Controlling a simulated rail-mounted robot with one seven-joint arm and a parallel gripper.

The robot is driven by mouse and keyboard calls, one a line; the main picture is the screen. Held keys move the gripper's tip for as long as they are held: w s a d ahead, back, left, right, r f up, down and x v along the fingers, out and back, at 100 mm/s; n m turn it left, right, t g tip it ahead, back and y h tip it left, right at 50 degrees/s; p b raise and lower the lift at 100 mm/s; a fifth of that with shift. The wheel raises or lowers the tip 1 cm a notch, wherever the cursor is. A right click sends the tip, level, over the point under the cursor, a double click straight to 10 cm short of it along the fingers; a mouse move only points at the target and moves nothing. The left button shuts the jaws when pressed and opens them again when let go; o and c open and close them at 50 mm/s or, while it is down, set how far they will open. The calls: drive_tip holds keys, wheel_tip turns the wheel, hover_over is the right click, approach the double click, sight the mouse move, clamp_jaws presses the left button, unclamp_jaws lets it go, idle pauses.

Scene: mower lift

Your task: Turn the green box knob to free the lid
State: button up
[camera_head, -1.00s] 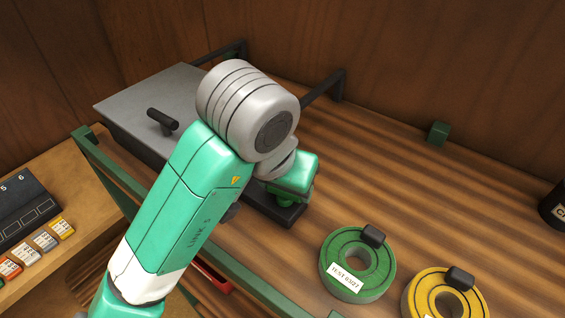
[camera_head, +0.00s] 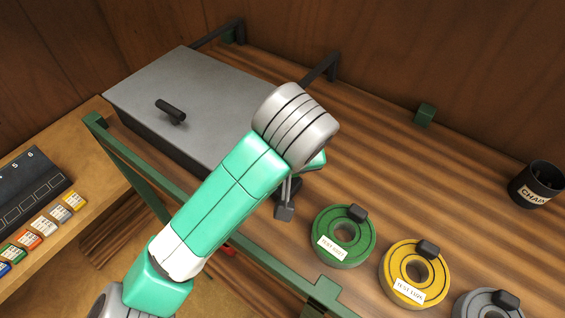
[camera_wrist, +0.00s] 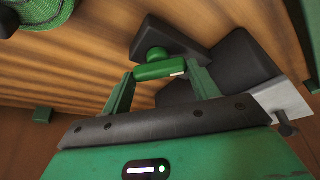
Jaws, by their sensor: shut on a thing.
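The green knob (camera_wrist: 155,70) has a bar-shaped grip on a round stem and sits on a dark block (camera_wrist: 160,35) in the wrist view. My gripper (camera_wrist: 161,76) is shut on the knob's bar, with one green finger at each end. The box has dark walls and a flat grey lid (camera_head: 190,85) with a black handle (camera_head: 171,110). The lid lies flat on the box. A corner of the lid also shows at the right of the wrist view (camera_wrist: 275,98). In the head view my arm hides the knob and most of my gripper.
A green ring weight (camera_head: 329,251), a yellow one (camera_head: 401,289) and a grey one (camera_head: 487,304) lie on the wooden bench right of my arm. A dark cup (camera_head: 537,186) stands at far right. A green rail (camera_head: 140,178) runs along the bench's front edge.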

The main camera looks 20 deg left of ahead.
idle(0.4)
drive_tip(key=o, duration=1)
drive_tip(key=v, duration=0.7)
drive_tip(key=shift+s+d+r, duration=0.1)
drive_tip(key=shift+d+r, duration=0.05)
drive_tip(key=shift+r, duration=0.2)
